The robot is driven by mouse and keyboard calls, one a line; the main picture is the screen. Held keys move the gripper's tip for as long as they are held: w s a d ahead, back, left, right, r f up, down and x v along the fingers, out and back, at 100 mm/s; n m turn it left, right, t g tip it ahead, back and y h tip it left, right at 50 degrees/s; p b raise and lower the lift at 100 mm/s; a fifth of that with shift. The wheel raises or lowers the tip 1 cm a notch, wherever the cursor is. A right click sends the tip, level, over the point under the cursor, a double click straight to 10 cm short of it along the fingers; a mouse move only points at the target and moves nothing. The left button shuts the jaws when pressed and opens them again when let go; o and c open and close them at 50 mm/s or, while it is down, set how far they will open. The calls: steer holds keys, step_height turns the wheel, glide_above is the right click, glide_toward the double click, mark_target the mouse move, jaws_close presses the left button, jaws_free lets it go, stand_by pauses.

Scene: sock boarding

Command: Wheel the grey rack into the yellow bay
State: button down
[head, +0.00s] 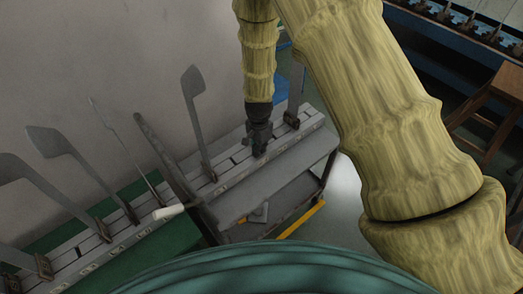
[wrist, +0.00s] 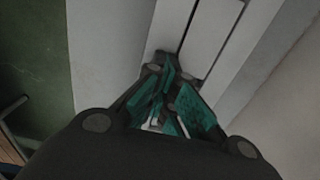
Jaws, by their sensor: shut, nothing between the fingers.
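The grey rack (head: 275,203) appears to be the low dark-framed cart in the middle of the head view, with a lower shelf and a worn grey bar (head: 163,150) rising at its left. A yellow strip (head: 301,219) shows beside its lower right edge; I cannot tell whether it marks the bay. My gripper (head: 259,152) points down over the pale slotted rail behind the rack. In the wrist view my gripper (wrist: 172,112) is shut and empty, its teal pads together above the pale slotted surface. Whether it touches that surface is unclear.
Several flat metal sock forms (head: 195,110) stand along the slotted rail (head: 100,245) by the grey wall (head: 150,60). A white handle (head: 168,212) sticks out left of the rack. A wooden stool (head: 490,105) stands right. Grey floor (head: 345,195) shows right of the rack.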

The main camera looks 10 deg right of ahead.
steer(key=shift+w+a+f, duration=0.65)
steer(key=shift+w+a, duration=0.05)
steer(key=shift+w, duration=0.1)
steer(key=c, duration=1.6)
jaws_free()
steer(key=shift+o, duration=0.2)
steer(key=shift+w+d+f, duration=0.1)
steer(key=shift+w+f, duration=0.15)
steer(key=shift+r+p, duration=0.1)
steer(key=shift+p, duration=0.2)
steer(key=shift+w+r, duration=0.15)
steer(key=shift+r, duration=0.15)
step_height(320, 180, up, 12)
steer(key=shift+f, duration=0.15)
